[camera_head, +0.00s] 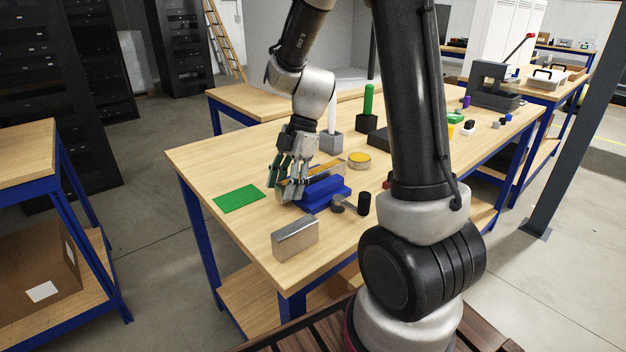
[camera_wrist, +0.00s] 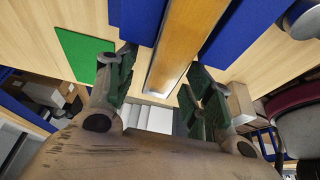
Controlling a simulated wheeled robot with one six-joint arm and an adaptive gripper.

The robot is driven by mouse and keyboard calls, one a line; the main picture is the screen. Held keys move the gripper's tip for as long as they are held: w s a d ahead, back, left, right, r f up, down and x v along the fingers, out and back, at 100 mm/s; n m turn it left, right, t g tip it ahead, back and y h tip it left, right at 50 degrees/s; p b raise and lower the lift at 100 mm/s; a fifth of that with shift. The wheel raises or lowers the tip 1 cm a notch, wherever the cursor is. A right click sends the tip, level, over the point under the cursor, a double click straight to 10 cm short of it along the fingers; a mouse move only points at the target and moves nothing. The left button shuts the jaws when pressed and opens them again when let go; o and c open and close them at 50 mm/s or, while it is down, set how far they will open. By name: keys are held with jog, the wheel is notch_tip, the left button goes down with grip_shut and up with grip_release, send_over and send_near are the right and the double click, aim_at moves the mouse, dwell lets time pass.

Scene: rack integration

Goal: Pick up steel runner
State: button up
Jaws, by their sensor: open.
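A long steel runner (camera_wrist: 181,42), shiny and reflecting the wood colour, lies along a blue fixture (camera_wrist: 138,20). My gripper (camera_head: 290,187) is open and points down at the fixture's left end. In the wrist view my gripper (camera_wrist: 162,72) has one green-padded finger on each side of the runner's near end. Gaps show between pads and runner; I cannot tell the exact height.
A silver block (camera_head: 295,239) sits at the table's front, and a green mat (camera_head: 239,198) lies left. A black cylinder (camera_head: 363,204), a yellow-topped disc (camera_head: 359,160) and a grey holder (camera_head: 331,143) stand nearby. The table's left front is mostly bare.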

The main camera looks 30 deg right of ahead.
grip_shut()
jog(key=shift+r, duration=0.1)
